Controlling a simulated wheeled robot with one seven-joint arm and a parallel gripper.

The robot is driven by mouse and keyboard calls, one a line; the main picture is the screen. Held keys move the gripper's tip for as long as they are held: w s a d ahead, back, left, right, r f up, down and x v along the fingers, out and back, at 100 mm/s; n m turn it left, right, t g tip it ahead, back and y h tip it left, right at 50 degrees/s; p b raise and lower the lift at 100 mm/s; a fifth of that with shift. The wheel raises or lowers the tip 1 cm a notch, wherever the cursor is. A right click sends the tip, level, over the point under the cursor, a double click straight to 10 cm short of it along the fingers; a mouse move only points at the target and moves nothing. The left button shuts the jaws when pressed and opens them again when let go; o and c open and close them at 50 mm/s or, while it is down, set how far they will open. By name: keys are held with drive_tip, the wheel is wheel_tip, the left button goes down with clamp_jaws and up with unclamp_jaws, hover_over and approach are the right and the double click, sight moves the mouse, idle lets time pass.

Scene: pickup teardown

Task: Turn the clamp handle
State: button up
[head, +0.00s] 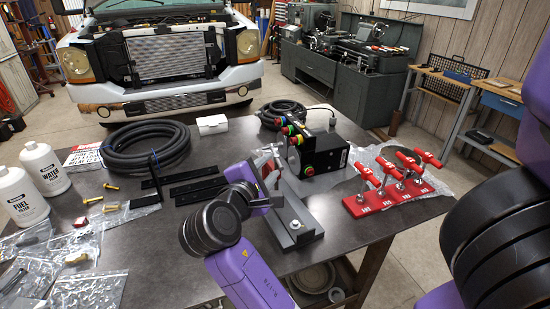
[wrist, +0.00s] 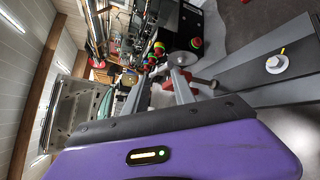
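A dark grey clamp-like fixture (head: 305,236) with a pale round bolt head stands near the table's front edge; its grey bars (wrist: 250,73) show at the right of the wrist view. A small red part, perhaps the clamp handle, shows beside my fingers in the head view (head: 266,172) and just right of the right finger in the wrist view (wrist: 204,83). My gripper (head: 270,158) is at the fixture's far left end. Its two fingers (wrist: 160,74) stand apart, so it is open. Whether the red part lies between them or beyond them I cannot tell.
A black box with coloured buttons (head: 318,152) stands just behind the fixture. Red T-handle clamps on a red base (head: 372,206) are to the right. Bare table (head: 150,235) shows left of my arm.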

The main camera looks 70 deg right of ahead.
sight(276, 161)
drive_tip(key=p+x, duration=0.1)
drive_tip(key=x, duration=0.6)
drive_tip(key=shift+d+f, duration=0.1)
drive_tip(key=shift+d, duration=0.3)
clamp_jaws()
drive_tip(key=shift+f, duration=0.1)
idle(0.9)
unclamp_jaws()
drive_tip(key=shift+a, duration=0.1)
drive_tip(key=shift+s, duration=0.1)
